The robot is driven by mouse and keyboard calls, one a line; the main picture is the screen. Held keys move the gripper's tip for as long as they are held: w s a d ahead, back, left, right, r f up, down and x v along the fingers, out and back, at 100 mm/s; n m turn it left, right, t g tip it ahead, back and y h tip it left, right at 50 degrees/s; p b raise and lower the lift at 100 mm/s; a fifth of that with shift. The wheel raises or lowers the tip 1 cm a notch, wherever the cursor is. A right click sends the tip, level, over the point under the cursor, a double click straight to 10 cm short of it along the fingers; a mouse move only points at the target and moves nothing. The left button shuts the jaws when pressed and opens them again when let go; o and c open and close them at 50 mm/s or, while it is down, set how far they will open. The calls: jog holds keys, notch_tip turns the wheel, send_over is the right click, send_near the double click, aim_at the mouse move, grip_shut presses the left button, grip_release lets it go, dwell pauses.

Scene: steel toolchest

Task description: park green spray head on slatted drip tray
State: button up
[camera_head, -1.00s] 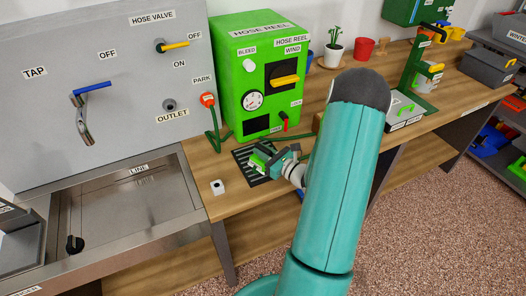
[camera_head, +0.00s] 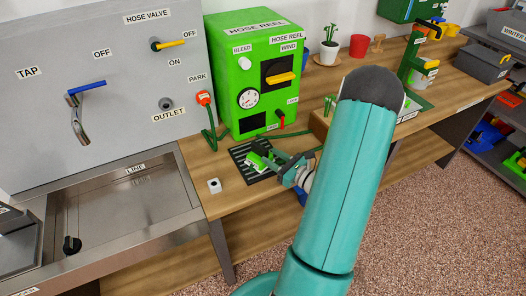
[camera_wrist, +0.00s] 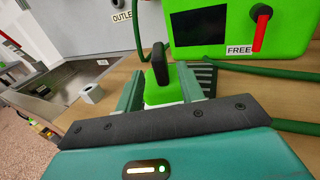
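The green spray head (camera_head: 256,163) lies on the dark slatted drip tray (camera_head: 239,151) on the wooden bench. In the wrist view the spray head (camera_wrist: 159,82) shows its bright green body and a black upright part, with pale slats of the tray (camera_wrist: 209,78) to its right. My gripper (camera_head: 274,166) is just right of the spray head, low over the tray's right side. In the wrist view its two fingers (camera_wrist: 163,92) are spread on either side of the spray head's near end and look open. The spray head's underside is hidden.
The green hose reel box (camera_head: 248,75) stands behind the tray, with a green hose beside it running to the red PARK fitting (camera_head: 204,98). A small white block (camera_head: 214,186) sits left of the tray. The steel sink (camera_head: 120,205) is further left.

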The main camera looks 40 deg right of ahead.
jog(key=s, duration=0.5)
jog(key=shift+s+d, duration=0.3)
jog(key=shift+s, duration=0.05)
jog(key=w+a+r+n+g+y, duration=0.2)
jog(key=a+r+n+g+y, duration=0.3)
jog(key=a+n, duration=0.55)
jog(key=w+a+r+n+g+y, duration=0.1)
jog(key=a+r+n+g+y, duration=0.45)
jog(key=a, duration=0.75)
jog(key=s+a+r+n+g+h, duration=0.1)
jog(key=s+a+r+n+h, duration=0.3)
jog(key=n, duration=0.5)
jog(key=s+a+r+n+g+h, duration=0.1)
jog(key=s+a+r+n+h, duration=0.2)
jog(key=a+r+n+h, duration=0.2)
notch_tip(320, 180, up, 4)
jog(key=n+h, duration=0.3)
jog(key=n, duration=0.1)
jog(key=shift+s+f+n, duration=0.15)
jog(key=shift+s+n, duration=0.25)
jog(key=shift+d, duration=0.2)
